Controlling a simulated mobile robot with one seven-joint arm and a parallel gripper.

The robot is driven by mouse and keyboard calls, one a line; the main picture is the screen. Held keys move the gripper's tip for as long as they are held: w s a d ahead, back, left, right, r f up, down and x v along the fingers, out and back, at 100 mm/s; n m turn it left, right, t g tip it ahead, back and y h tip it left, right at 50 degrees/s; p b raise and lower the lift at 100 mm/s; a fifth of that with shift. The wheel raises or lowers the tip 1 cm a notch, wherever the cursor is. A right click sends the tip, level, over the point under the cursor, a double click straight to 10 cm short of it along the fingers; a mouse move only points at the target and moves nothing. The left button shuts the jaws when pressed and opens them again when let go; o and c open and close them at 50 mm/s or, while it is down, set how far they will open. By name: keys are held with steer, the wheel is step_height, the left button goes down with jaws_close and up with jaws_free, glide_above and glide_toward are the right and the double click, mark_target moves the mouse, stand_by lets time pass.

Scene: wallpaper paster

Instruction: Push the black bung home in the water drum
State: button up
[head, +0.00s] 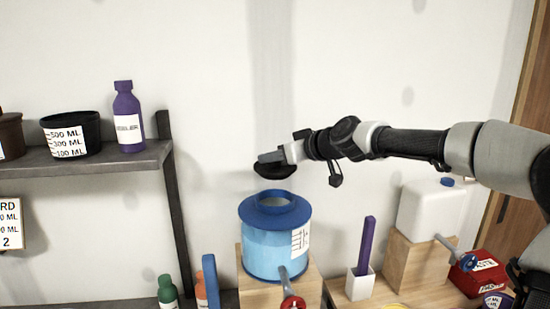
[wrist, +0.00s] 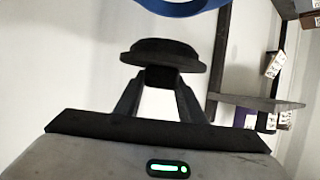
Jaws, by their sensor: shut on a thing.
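The water drum (head: 262,250) is light blue with a darker blue collar and an open round mouth, and stands on a wooden block. It has a white label and a red-handled tap low at the front. My gripper (head: 283,155) is shut on the black bung (head: 272,171), which appears above the drum's mouth with a clear gap. In the wrist view, the bung (wrist: 163,52) sits between my gripper's fingertips (wrist: 160,82), its wide disc facing away. Part of the drum's blue rim (wrist: 178,9) shows beyond it. I cannot tell whether bung and mouth are lined up.
A shelf (head: 90,162) at left holds a black measuring tub (head: 72,135) and a purple bottle (head: 127,118). Right of the drum are a white holder (head: 360,285) with a purple stick, a white canister (head: 428,210) on a block, and a red box (head: 478,272).

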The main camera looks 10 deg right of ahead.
mark_target(275, 176)
steer(key=shift+f+b, duration=2.4)
steer(key=shift+f, duration=0.55)
steer(key=shift+b, duration=0.45)
steer(key=shift+f+b, duration=1.55)
steer(key=shift+f, duration=0.05)
steer(key=o, duration=1.2)
steer(key=shift+s+d, duration=0.1)
steer(key=v, duration=1.7)
steer(key=shift+r, duration=0.2)
